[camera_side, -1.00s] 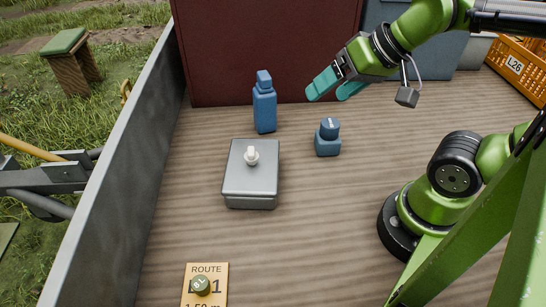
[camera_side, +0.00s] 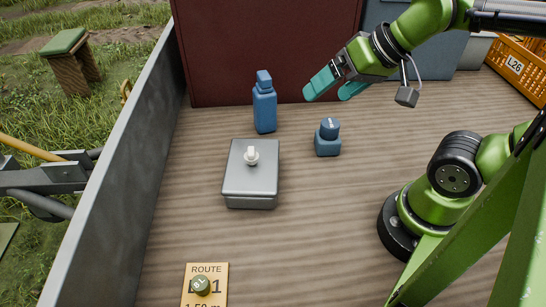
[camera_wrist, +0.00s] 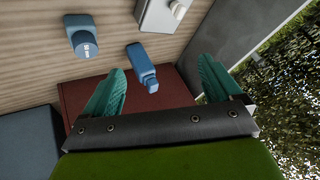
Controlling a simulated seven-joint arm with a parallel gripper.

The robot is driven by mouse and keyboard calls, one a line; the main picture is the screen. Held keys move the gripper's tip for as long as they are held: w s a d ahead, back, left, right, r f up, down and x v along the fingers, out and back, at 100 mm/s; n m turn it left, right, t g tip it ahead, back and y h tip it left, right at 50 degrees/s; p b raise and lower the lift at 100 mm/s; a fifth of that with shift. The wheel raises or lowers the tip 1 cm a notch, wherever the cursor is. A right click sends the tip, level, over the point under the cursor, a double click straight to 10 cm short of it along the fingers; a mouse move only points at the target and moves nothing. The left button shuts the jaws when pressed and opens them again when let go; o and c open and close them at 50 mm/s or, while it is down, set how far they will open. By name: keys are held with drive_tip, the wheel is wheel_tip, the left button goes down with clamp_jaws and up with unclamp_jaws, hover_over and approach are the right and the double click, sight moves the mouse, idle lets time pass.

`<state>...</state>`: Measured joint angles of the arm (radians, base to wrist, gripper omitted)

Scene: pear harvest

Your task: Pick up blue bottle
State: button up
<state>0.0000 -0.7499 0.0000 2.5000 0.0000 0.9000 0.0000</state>
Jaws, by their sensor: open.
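A tall blue bottle (camera_side: 264,108) stands upright on the wooden deck in front of the dark red box. In the wrist view the blue bottle (camera_wrist: 141,66) appears between and beyond the two teal fingers. My gripper (camera_side: 331,88) is open and empty, to the right of the bottle and apart from it. The open gripper fingers also show in the wrist view (camera_wrist: 160,90). A second, shorter blue container (camera_side: 327,142) with a round dark-blue cap stands to the right of the bottle and nearer the camera. It also shows at upper left in the wrist view (camera_wrist: 81,35).
A grey lidded box (camera_side: 251,183) with a white knob stands in front of the bottle. The dark red box (camera_side: 250,50) rises behind it. A grey side wall (camera_side: 115,175) bounds the left. A route card (camera_side: 215,272) lies at the front; an orange crate (camera_side: 515,65) is far right.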

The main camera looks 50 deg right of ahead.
drive_tip(key=m+g+h, duration=0.2)
drive_tip(key=g+h, duration=0.1)
drive_tip(key=h, duration=0.2)
approach(264, 74)
drive_tip(key=shift+g+y, duration=0.3)
drive_tip(key=x, duration=0.8)
drive_tip(key=shift+w+d, duration=0.25)
drive_tip(key=shift+w, duration=0.05)
drive_tip(key=shift+s+x, duration=0.2)
drive_tip(key=shift+x, duration=1.2)
drive_tip(key=shift+s+x, duration=0.15)
drive_tip(key=shift+x, duration=1.2)
drive_tip(key=shift+a+f, duration=0.15)
clamp_jaws()
